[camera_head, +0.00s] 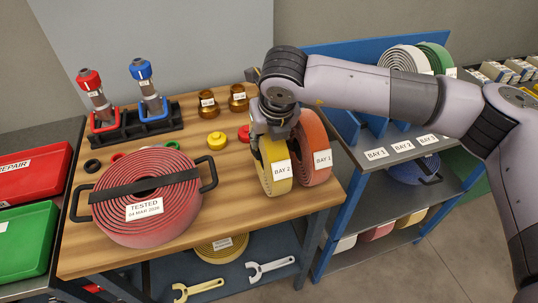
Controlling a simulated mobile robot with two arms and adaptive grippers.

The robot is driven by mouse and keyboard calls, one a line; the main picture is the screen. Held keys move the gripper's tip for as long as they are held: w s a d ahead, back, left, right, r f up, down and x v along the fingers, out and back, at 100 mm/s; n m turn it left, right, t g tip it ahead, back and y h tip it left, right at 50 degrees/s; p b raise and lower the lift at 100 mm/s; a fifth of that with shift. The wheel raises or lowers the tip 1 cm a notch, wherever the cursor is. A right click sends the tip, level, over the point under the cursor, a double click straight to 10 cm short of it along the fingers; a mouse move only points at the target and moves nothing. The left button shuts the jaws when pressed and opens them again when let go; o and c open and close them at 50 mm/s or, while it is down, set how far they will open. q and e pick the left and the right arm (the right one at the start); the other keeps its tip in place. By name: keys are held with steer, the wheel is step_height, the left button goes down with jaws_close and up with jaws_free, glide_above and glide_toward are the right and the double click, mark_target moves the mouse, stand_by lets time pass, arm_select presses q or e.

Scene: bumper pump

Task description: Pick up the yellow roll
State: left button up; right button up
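The yellow roll (271,160), labelled BAY 2, stands upright near the right end of the wooden workbench. A red roll (316,150), labelled BAY 1, stands close on its right. My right gripper (273,130) points down at the top of the yellow roll and covers its upper part. The fingertips are mostly hidden, so I cannot tell whether they are closed on the roll. My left gripper is not in view.
A large red coil (150,215) with a TESTED label lies on the workbench (235,215). Brass fittings (207,103), a yellow cap (217,140) and nozzles in a black stand (135,124) are behind. A blue rack (390,185) with labelled bays stands right.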

jaws_close()
stand_by(0.4)
steer(key=shift+w+r, duration=0.1)
